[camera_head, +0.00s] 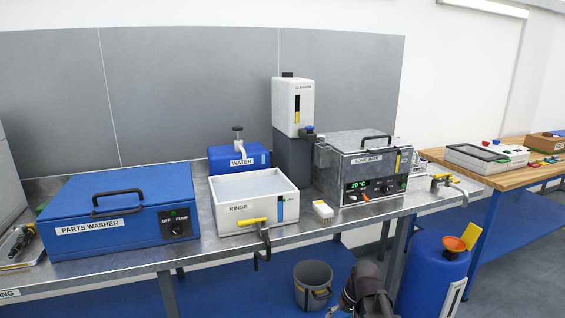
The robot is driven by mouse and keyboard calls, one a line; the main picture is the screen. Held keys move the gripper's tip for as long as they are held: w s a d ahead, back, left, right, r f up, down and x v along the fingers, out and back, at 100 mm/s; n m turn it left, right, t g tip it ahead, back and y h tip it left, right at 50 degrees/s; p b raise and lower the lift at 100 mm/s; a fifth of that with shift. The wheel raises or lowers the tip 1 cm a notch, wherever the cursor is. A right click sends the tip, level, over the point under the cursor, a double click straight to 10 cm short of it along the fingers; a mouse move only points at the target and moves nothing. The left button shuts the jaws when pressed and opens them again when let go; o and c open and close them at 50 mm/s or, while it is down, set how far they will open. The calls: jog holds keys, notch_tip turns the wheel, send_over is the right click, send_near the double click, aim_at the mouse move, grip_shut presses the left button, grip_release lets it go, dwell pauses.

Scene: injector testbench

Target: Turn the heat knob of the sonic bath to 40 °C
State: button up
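The sonic bath (333,167) is a grey metal box with a closed lid and a black handle, at the right end of the metal bench. Its black front panel has a green display (358,184) that seems to read 20 °C. Small dark knobs (387,189) sit to the right of the display; their labels and pointer settings are too small to read. A dark jointed part at the bottom edge, apparently my gripper (364,290), is below and in front of the bench, well apart from the bath. Its fingers cannot be made out.
The white rinse tub (227,222), a small white brush (323,210) and a cleaner canister (292,106) stand left of the bath. The blue parts washer (125,205) is at far left. A grey bucket (311,275) and a blue drum (428,275) with an orange funnel are below.

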jog(key=s+h, duration=0.3)
jog(key=s, duration=0.5)
notch_tip(320, 180, up, 15)
jog(key=p, duration=1.5)
jog(key=shift+w+d+n+g+p, duration=0.15)
jog(key=shift+w+n+g+p, duration=0.05)
jog(key=shift+n+g+p, duration=0.2)
dwell(0.9)
